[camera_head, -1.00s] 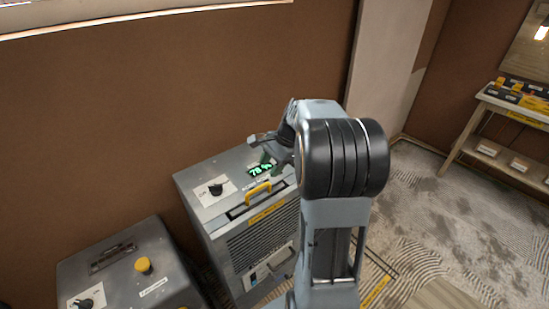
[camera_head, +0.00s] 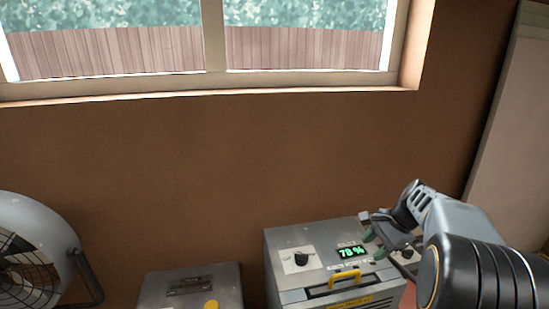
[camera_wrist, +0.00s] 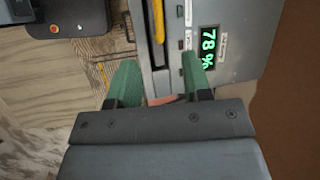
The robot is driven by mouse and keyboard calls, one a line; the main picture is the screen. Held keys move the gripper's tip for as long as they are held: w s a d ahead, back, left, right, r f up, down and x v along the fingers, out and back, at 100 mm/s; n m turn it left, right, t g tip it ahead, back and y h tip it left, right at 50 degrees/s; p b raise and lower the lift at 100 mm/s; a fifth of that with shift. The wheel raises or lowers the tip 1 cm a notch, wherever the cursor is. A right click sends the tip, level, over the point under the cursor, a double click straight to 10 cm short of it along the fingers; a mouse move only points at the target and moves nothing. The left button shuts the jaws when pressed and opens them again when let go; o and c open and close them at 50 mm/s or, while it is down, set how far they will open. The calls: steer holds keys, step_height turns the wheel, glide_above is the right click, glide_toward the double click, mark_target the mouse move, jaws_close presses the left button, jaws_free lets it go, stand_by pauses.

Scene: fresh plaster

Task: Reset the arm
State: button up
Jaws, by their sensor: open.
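My gripper (camera_head: 374,243) is at the lower right of the head view, beside the display end of a grey machine (camera_head: 288,238). In the wrist view my gripper (camera_wrist: 160,82) shows two green fingers spread apart with nothing between them. The machine's top lies beyond the fingertips, with its green "78 %" display (camera_wrist: 208,47) and its yellow handle (camera_wrist: 158,20). The display (camera_head: 351,251) and the yellow handle (camera_head: 344,279) also show in the head view. My arm hides part of the machine's right side.
A second grey box (camera_head: 160,290) with a yellow knob (camera_head: 211,305) stands left of the machine. A large fan (camera_head: 35,250) is at the far left. A brown wall (camera_head: 250,160) with a window (camera_head: 213,40) is close behind.

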steer(key=s+a+n+t+h, duration=0.2)
steer(key=s+a+n+h, duration=0.2)
steer(key=s+a+n, duration=1)
steer(key=shift+s+a+f+n, duration=0.15)
steer(key=shift+a+f+n, duration=0.15)
steer(key=shift+a+n, duration=0.35)
